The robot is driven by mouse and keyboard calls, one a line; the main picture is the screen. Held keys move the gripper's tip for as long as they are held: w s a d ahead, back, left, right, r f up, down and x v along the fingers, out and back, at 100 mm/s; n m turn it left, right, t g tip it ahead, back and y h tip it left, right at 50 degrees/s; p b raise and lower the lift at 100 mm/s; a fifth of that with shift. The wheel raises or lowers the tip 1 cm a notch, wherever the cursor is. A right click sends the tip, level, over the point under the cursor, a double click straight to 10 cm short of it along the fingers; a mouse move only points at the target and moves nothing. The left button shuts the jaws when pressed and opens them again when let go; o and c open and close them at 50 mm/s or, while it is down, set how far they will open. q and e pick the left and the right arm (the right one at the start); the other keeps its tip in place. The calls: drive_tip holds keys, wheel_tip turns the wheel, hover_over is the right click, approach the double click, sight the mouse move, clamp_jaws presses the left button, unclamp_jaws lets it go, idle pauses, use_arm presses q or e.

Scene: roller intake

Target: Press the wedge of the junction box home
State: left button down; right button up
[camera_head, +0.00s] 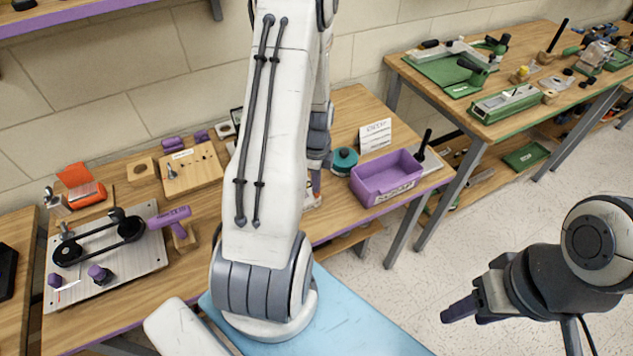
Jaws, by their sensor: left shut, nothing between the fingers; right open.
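My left arm crosses the middle of the view. Its gripper (316,183) points down over the wooden bench, just right of the forearm, shut and partly hidden. A small pale and reddish object (313,201) shows right under its fingertips. The forearm covers most of it, so I cannot tell whether it is the junction box, or whether they touch. No wedge can be made out. My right gripper (461,309) is open and empty, over the floor at the lower right, away from the bench.
A purple bin (387,178) and a teal round item (344,160) stand right of the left gripper. A metal plate with a belt and pulleys (107,262) and a wooden pegboard (191,170) are to the left. A green-edged bench (500,122) stands behind right; the floor between is clear.

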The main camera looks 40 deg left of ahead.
use_arm(q)
drive_tip(key=shift+f, duration=0.5)
wheel_tip(320, 180, up, 7)
drive_tip(key=p, duration=0.5)
drive_tip(key=shift+r+p, duration=0.15)
drive_tip(key=shift+p, duration=0.25)
drive_tip(key=d+r+n, duration=0.1)
drive_tip(key=d+r, duration=0.4)
drive_tip(key=d, duration=0.4)
drive_tip(key=d+r+n, duration=0.1)
drive_tip(key=d+r, duration=0.5)
drive_tip(key=d, duration=0.3)
drive_tip(key=s+d+r+n, duration=0.2)
drive_tip(key=s+d+r, duration=0.2)
drive_tip(key=s+d, duration=0.2)
drive_tip(key=s+d+r+n+h, duration=0.1)
drive_tip(key=s+d+r+n, duration=0.1)
drive_tip(key=s+d+r, duration=0.2)
drive_tip(key=s+d, duration=0.3)
drive_tip(key=s, duration=0.3)
drive_tip(key=shift+s+b, duration=0.15)
drive_tip(key=shift+b, duration=0.25)
